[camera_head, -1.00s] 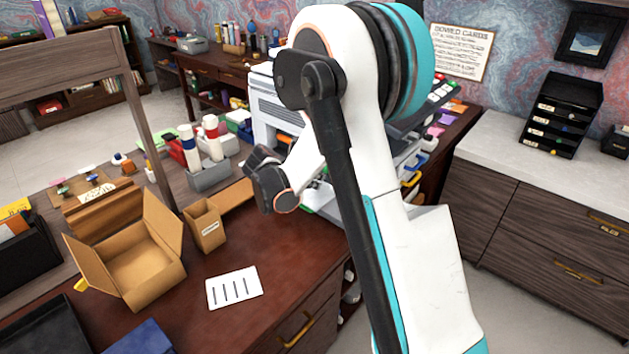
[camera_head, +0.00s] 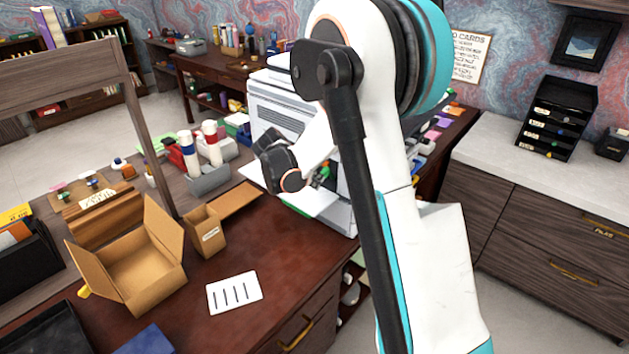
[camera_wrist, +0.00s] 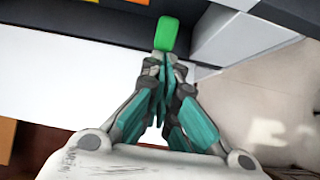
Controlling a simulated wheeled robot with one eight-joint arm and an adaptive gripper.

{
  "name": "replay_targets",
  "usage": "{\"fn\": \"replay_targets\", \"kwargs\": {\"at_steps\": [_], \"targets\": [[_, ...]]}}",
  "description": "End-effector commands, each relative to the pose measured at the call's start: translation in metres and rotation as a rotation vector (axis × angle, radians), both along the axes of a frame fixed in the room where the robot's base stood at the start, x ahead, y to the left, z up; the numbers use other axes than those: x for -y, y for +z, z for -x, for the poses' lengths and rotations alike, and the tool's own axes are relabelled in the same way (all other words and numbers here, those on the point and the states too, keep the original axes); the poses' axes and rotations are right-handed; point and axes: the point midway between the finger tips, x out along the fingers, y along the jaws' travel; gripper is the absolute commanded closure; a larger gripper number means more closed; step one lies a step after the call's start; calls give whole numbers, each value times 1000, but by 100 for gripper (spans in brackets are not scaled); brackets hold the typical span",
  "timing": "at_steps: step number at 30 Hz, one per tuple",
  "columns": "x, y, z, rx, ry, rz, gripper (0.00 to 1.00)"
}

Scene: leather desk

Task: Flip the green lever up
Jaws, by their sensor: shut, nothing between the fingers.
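The green lever (camera_wrist: 166,34) shows as a bright green block at the top middle of the wrist view, in front of a white and dark machine. My gripper (camera_wrist: 166,62) is shut and empty, with its teal-backed fingers together. Its tips overlap the lower end of the lever in the picture; I cannot tell whether they touch. In the head view the white printer-like machine (camera_head: 282,112) stands on the far right end of the desk. My wrist is in front of it, and the fingers are mostly hidden there.
An open cardboard box (camera_head: 135,265), a small upright carton (camera_head: 205,232) and a white card (camera_head: 234,292) lie on the brown desk (camera_head: 200,325). A grey holder (camera_head: 208,180) with red- and blue-banded white cylinders stands left of the machine. The desk's right edge drops to the floor.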

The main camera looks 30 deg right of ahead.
Motion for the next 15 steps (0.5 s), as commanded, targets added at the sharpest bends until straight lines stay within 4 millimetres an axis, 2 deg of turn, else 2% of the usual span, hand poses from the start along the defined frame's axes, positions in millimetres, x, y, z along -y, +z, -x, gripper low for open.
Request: {"fn": "replay_targets", "kwargs": {"at_steps": [10,15], "targets": [[13,21,-4,-69,-3,-195,100],[16,25,-6,-73,0,-201,100]]}}
